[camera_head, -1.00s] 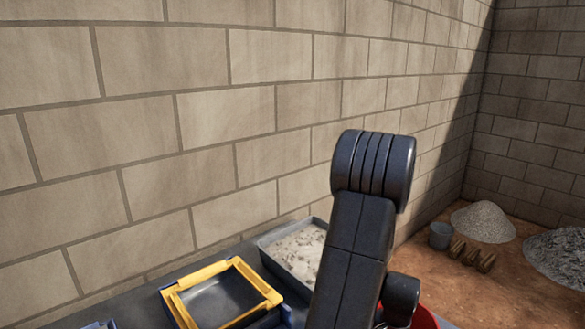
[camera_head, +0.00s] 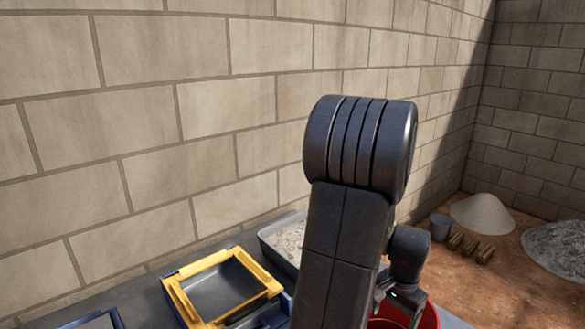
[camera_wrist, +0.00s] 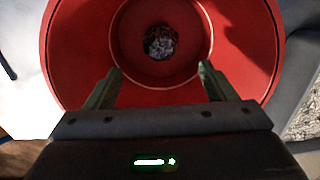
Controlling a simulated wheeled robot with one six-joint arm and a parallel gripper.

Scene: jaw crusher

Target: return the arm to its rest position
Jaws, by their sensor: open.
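My arm stands raised in the middle of the head view, its dark links hiding part of the bench. My gripper (camera_wrist: 155,82) is open and empty in the wrist view, its two fingers spread apart. It points toward a round red container (camera_wrist: 75,45) with a stepped inner ring and a dark opening holding some grey material. In the head view the gripper (camera_head: 395,305) shows only partly, in front of the red container (camera_head: 428,318) at the bottom edge.
A yellow-rimmed frame (camera_head: 178,297) and a grey tray of pale gravel (camera_head: 286,240) lie on the bench left of my arm. A block wall (camera_head: 150,130) stands close behind. A bucket (camera_head: 440,228), wooden pieces (camera_head: 470,248) and gravel piles (camera_head: 482,214) are on the ground at right.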

